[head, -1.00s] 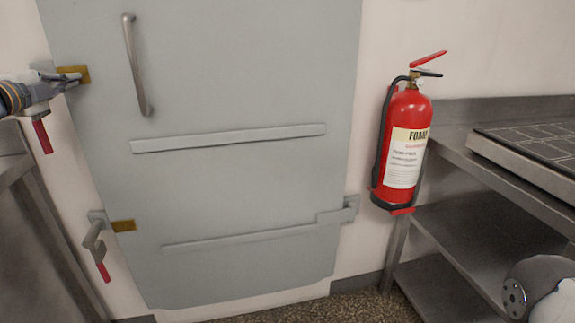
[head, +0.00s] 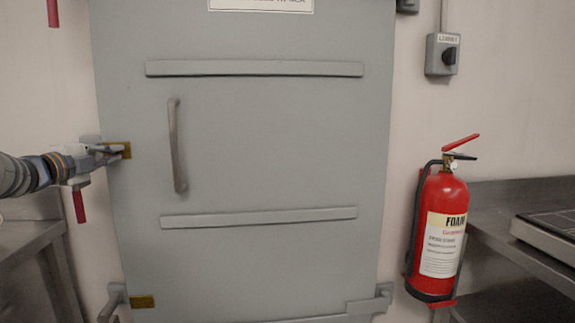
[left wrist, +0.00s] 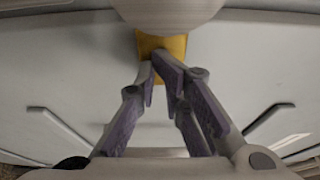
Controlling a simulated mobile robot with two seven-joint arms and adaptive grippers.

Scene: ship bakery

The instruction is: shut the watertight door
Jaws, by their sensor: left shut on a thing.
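The watertight door (head: 260,140) is a grey panel that looks flush in its frame, with a long pull handle (head: 177,145) near its left side. A clamp lever with a red grip (head: 79,206) hangs down at the left edge, beside a brass pad (head: 120,149). My left gripper (head: 112,151) is shut on this lever. In the left wrist view its fingertips (left wrist: 162,66) are close together in front of the brass pad (left wrist: 161,42); what lies between them is hidden. A lower clamp lever (head: 113,299) sits beside another brass pad (head: 143,302). My right gripper is out of view.
Another red grip (head: 53,12) shows at the top left. A hinge (head: 372,301) is at the door's lower right. A red foam extinguisher (head: 440,235) hangs right of the door. Steel counters stand left (head: 30,240) and right (head: 500,250).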

